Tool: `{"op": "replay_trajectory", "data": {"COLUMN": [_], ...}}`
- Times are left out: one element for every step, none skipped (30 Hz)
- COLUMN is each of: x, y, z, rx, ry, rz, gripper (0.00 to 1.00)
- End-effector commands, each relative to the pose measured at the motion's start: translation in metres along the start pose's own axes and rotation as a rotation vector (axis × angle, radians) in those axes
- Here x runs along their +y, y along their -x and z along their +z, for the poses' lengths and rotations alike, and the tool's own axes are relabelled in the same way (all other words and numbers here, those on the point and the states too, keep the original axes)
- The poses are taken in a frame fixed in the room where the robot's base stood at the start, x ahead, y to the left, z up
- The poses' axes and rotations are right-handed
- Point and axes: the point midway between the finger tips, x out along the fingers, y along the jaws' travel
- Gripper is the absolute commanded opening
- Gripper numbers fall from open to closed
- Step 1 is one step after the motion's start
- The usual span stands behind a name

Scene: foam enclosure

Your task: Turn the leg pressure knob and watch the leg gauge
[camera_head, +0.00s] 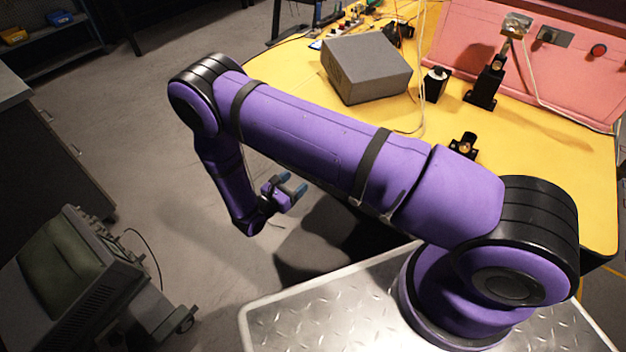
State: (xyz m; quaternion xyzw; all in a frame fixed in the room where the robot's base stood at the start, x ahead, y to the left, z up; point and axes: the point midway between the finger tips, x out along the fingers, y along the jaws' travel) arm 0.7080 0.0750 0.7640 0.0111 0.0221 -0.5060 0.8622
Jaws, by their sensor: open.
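My gripper (292,184) hangs at the end of my purple arm, left of the yellow table and above the grey floor. Its two blue-tipped fingers are apart with nothing between them. I cannot make out a leg pressure knob or a leg gauge for certain. A small black block with a brass-coloured round part (463,145) sits on the table, partly hidden by my arm. A black upright fitting (487,82) stands farther back, near the pink panel. My gripper is well apart from both.
A grey box (366,66) and a black cylinder with a white top (435,84) stand on the yellow table (560,150). The pink panel (560,50) carries a red button (598,51) and cables. An old monitor-like device (60,270) is at lower left. Floor around my gripper is clear.

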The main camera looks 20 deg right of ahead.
Motion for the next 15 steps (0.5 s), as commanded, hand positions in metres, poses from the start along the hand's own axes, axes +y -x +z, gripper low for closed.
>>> {"op": "replay_trajectory", "data": {"x": [-0.005, -0.007, -0.009, -0.011, -0.012, -0.014, -0.015, -0.016, -0.017, -0.017, -0.017, -0.017, -0.017, -0.017, -0.016], "y": [0.003, 0.005, 0.006, 0.007, 0.008, 0.009, 0.010, 0.011, 0.011, 0.011, 0.011, 0.009, 0.008, 0.005, 0.001], "z": [-0.018, -0.025, -0.035, -0.041, -0.047, -0.053, -0.057, -0.060, -0.063, -0.064, -0.065, -0.066, -0.066, -0.066, -0.066], "rx": [-0.015, -0.022, -0.030, -0.036, -0.040, -0.046, -0.050, -0.053, -0.056, -0.057, -0.058, -0.059, -0.059, -0.060, -0.060], "ry": [0.029, 0.042, 0.058, 0.068, 0.077, 0.087, 0.093, 0.098, 0.103, 0.105, 0.107, 0.108, 0.109, 0.109, 0.108], "rz": [0.035, 0.053, 0.076, 0.090, 0.103, 0.119, 0.128, 0.136, 0.144, 0.148, 0.151, 0.153, 0.154, 0.153, 0.151], "gripper": [0.65, 0.65, 0.65, 0.65, 0.65, 0.65, 0.65, 0.65, 0.65, 0.65, 0.65, 0.65, 0.65, 0.65, 0.65]}}
